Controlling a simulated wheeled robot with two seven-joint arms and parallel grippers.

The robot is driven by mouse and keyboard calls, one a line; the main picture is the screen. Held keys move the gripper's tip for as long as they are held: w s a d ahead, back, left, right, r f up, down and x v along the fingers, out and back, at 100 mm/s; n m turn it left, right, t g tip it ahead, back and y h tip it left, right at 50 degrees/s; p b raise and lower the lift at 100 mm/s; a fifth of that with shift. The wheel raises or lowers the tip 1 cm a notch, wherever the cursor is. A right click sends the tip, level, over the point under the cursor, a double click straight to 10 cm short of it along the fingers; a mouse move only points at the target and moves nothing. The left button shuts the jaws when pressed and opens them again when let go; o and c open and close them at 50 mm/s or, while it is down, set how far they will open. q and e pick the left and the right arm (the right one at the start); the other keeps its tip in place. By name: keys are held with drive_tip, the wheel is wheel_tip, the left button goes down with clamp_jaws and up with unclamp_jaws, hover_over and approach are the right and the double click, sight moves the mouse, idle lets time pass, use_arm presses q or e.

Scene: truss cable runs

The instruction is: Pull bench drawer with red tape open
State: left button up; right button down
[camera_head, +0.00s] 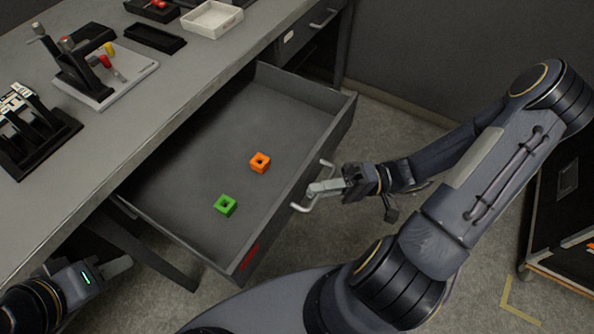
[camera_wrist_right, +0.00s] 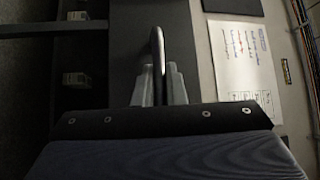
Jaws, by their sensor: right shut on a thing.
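The bench drawer (camera_head: 190,165) with red tape (camera_head: 248,258) on its front stands pulled far out of the bench. An orange block (camera_head: 260,162) and a green block (camera_head: 225,205), each with a dark hole, lie on its floor. My right gripper (camera_head: 318,189) is shut on the drawer's bar handle (camera_head: 300,207). In the right wrist view the handle (camera_wrist_right: 157,50) runs between the two fingers (camera_wrist_right: 160,85). My left gripper (camera_head: 118,266) is low at the left, below the bench edge and away from the drawer; its finger opening is not clear.
The bench top (camera_head: 150,110) carries a tool stand (camera_head: 95,75), a black rack (camera_head: 30,135), a black tray (camera_head: 155,38) and a white tray (camera_head: 212,18). Another closed drawer (camera_head: 305,32) is further along. A dark cabinet (camera_head: 565,200) stands at the right. Floor is clear between.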

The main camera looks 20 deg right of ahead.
drive_tip(key=shift+s+d, duration=0.4)
drive_tip(key=shift+s, duration=0.25)
drive_tip(key=shift+s+d, duration=0.4)
drive_tip(key=shift+s, duration=0.2)
drive_tip(key=c, duration=1.5)
unclamp_jaws()
drive_tip(key=v, duration=0.7)
drive_tip(key=shift+d+p, duration=0.45)
